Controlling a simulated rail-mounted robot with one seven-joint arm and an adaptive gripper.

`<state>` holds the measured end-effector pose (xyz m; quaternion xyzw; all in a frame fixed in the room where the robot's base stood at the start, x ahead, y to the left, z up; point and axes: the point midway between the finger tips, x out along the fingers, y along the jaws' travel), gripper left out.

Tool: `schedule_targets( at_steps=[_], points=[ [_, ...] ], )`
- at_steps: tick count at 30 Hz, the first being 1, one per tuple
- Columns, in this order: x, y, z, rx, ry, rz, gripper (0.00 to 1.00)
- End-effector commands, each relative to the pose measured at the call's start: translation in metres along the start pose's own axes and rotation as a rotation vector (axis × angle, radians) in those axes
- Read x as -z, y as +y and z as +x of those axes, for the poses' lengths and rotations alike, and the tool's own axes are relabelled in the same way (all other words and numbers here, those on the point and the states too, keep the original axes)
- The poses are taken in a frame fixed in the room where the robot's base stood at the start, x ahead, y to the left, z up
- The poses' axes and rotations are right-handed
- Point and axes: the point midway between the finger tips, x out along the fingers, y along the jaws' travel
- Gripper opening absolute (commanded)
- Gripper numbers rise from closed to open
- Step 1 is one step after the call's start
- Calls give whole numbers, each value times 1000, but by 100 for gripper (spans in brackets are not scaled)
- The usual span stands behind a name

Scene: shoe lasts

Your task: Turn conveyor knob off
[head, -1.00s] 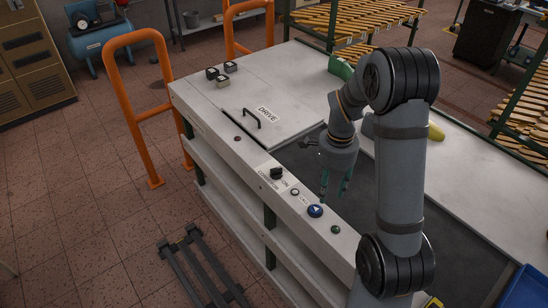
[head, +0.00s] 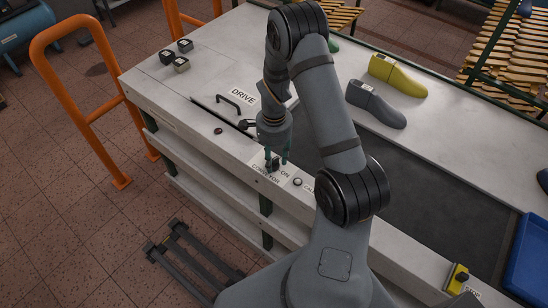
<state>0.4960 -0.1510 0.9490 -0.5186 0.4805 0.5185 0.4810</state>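The black conveyor knob (head: 275,164) sits on the pale front ledge of the bench, beside the labels "CONVEYOR" and "ON". My gripper (head: 277,159) points down right over it in the head view. Its two green fingers are apart, one on each side of the knob as seen from here. I cannot tell whether they touch it. The fingers partly hide the knob, so its turned position is not clear.
A white round button (head: 297,182) lies just right of the knob. A black handle (head: 229,102) on the "DRIVE" panel stands behind left. A yellow shoe last (head: 397,76) and a grey one (head: 376,104) lie beyond the dark belt (head: 420,165). An orange rail (head: 88,100) stands left.

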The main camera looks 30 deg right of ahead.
Motion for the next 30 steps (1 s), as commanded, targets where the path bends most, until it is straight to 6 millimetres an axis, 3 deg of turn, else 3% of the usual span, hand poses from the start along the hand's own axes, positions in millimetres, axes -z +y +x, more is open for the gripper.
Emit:
schedule_targets(
  at_steps=[3, 22, 30],
  points=[
    [0, 0, 0, 1, 0, -1, 38],
    [0, 0, 0, 0, 0, -1, 1],
    [0, -1, 2, 1, 0, -25, 0]
  ],
)
